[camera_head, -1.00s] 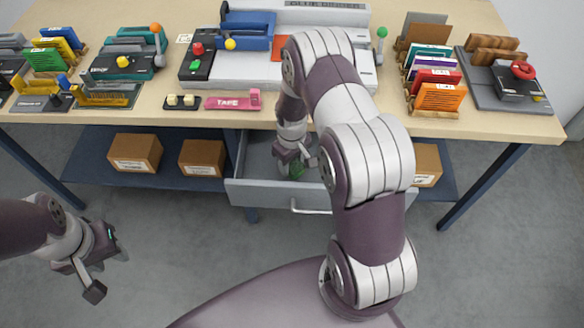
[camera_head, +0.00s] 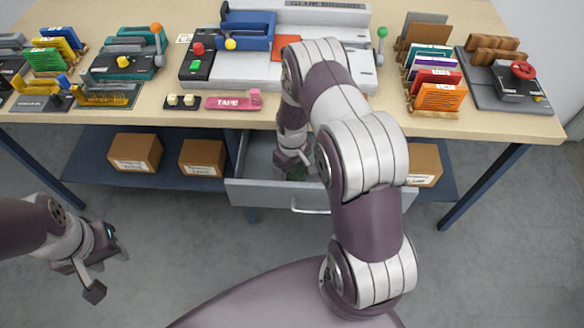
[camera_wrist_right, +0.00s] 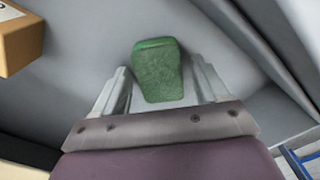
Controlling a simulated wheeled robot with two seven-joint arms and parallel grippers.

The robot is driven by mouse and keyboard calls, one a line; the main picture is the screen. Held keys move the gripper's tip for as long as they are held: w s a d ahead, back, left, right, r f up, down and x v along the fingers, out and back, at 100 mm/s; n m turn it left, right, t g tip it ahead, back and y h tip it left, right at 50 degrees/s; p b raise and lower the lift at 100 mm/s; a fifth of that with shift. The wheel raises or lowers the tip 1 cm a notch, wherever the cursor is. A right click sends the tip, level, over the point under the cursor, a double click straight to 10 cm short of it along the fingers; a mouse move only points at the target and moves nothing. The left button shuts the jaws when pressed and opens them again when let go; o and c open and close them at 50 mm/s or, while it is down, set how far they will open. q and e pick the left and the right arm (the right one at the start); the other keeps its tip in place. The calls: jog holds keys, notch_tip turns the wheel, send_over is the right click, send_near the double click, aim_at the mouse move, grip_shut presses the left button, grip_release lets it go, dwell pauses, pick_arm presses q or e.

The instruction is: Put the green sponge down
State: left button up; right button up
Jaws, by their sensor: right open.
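The green sponge (camera_wrist_right: 158,72) lies in the open grey drawer (camera_head: 262,188) under the table. In the right wrist view it sits between the two fingers of my right gripper (camera_wrist_right: 160,84), with a gap on each side. My right gripper is open and reaches down into the drawer. In the head view the sponge (camera_head: 296,174) is a small dark green patch, mostly hidden by my right gripper (camera_head: 293,168). My left gripper (camera_head: 106,272) is open and empty over the floor at the lower left, far from the drawer.
The drawer's front wall and handle (camera_head: 310,210) stand close in front of my right gripper. Cardboard boxes (camera_head: 135,152) sit on the blue shelf (camera_head: 85,160) beside it. The tabletop (camera_head: 350,118) above carries a glue binder, a tape holder and several racks.

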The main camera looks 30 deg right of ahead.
aim_at(292, 170)
notch_tip(292, 170, up, 11)
jog(key=s+a+r+m+p, duration=0.1)
jog(key=s+a+r, duration=0.3)
jog(key=s+r, duration=0.2)
jog(key=s+a+r+m+t+p, duration=0.1)
jog(key=s+a+r+p, duration=0.1)
jog(key=s+a+r, duration=0.2)
jog(key=s+r, duration=0.3)
jog(key=r, duration=0.2)
jog(key=shift+s+m, duration=0.25)
jog(key=shift+m, duration=0.05)
jog(key=shift+a+f, duration=0.1)
